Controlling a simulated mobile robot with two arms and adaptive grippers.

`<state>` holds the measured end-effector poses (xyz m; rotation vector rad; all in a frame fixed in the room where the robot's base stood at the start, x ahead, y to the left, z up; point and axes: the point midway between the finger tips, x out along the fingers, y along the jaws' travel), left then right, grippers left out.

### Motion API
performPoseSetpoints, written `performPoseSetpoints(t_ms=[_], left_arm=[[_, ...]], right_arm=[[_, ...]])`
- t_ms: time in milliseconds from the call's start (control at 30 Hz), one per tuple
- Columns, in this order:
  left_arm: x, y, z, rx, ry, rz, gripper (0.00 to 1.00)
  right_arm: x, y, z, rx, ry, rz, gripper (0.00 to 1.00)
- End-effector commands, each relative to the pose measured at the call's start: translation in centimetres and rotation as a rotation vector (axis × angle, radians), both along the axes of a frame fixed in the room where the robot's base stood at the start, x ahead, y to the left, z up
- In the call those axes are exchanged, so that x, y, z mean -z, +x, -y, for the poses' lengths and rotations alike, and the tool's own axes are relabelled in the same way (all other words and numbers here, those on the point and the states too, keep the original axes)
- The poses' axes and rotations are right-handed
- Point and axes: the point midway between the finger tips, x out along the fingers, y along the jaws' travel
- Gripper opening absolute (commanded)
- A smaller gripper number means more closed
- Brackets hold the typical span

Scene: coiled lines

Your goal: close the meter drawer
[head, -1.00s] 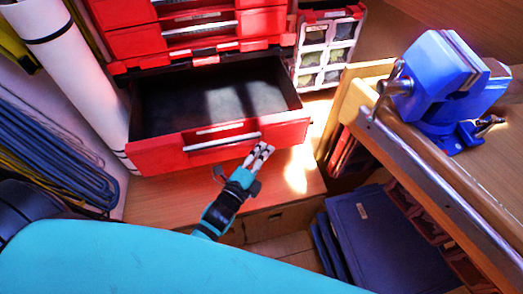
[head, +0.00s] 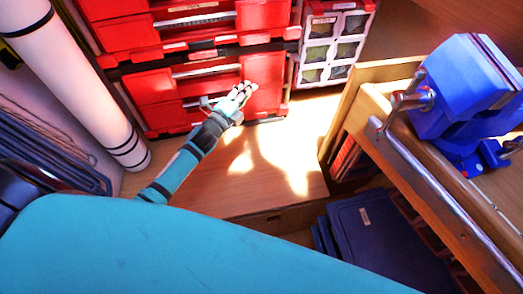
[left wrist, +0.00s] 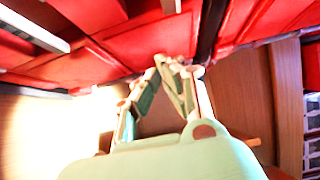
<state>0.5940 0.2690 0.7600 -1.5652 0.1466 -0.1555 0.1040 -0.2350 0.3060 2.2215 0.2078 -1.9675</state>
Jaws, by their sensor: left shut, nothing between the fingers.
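The meter drawer (head: 160,118) is the lowest red drawer of the red cabinet in the head view. Its front now sits flush with the cabinet, and its open interior no longer shows. My left gripper (head: 242,90) is shut and empty, with its fingertips at the right part of this drawer front. In the left wrist view the closed fingertips (left wrist: 170,62) meet in front of the red drawer face (left wrist: 140,45). Whether they touch it I cannot tell. My right gripper is not in view.
A white roll (head: 75,80) stands left of the cabinet, and coiled lines (head: 50,150) lie beside it. A small-bin organiser (head: 333,45) is at the right. A blue vise (head: 465,85) sits on a wooden bench. The wooden surface (head: 270,180) before the drawer is clear.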

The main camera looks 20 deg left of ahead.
Motion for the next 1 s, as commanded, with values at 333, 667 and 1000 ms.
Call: performPoseSetpoints(t_ms=[333, 667, 1000], left_arm=[[0.1, 3.1, -2.1, -0.001, 0.002, -0.001, 0.0], [-0.1, 3.4, -2.5, -0.005, 0.002, -0.001, 0.0], [-0.1, 3.4, -2.6, -0.007, 0.003, -0.001, 0.0]], right_arm=[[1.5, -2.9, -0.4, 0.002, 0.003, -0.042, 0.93], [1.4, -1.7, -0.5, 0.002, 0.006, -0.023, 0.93], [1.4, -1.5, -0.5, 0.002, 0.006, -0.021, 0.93]])
